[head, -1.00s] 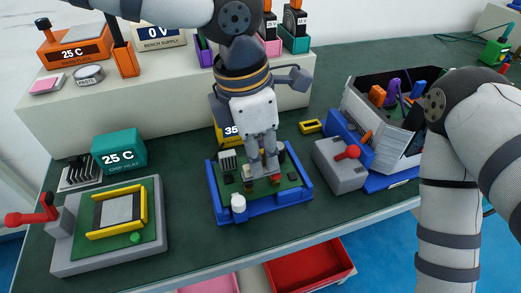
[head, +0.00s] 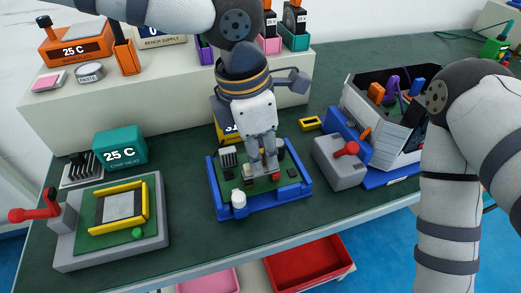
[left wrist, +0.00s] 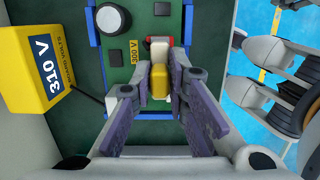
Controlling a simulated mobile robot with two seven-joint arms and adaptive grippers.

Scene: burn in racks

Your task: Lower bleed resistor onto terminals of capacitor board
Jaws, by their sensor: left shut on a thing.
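The capacitor board (head: 228,187) is a green board in a blue frame (head: 262,206) at the middle of the bench. My left gripper (head: 263,165) points down over its middle. In the left wrist view the left gripper (left wrist: 158,84) is shut on a small yellow block (left wrist: 159,83), which I take as the bleed resistor. A white and red part (left wrist: 158,42) shows just beyond it on the board. The fingers hide the terminals, so I cannot tell if the resistor touches them. My right arm is at the right; its gripper is out of view.
A yellow meter (left wrist: 37,65) reading 310 V stands beside the board. A grey box with a red lever (head: 343,170) and an open blue and white rack (head: 398,130) stand to the right. A grey fixture (head: 110,255) is at the left. A white cylinder (head: 238,198) stands on the board's front edge.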

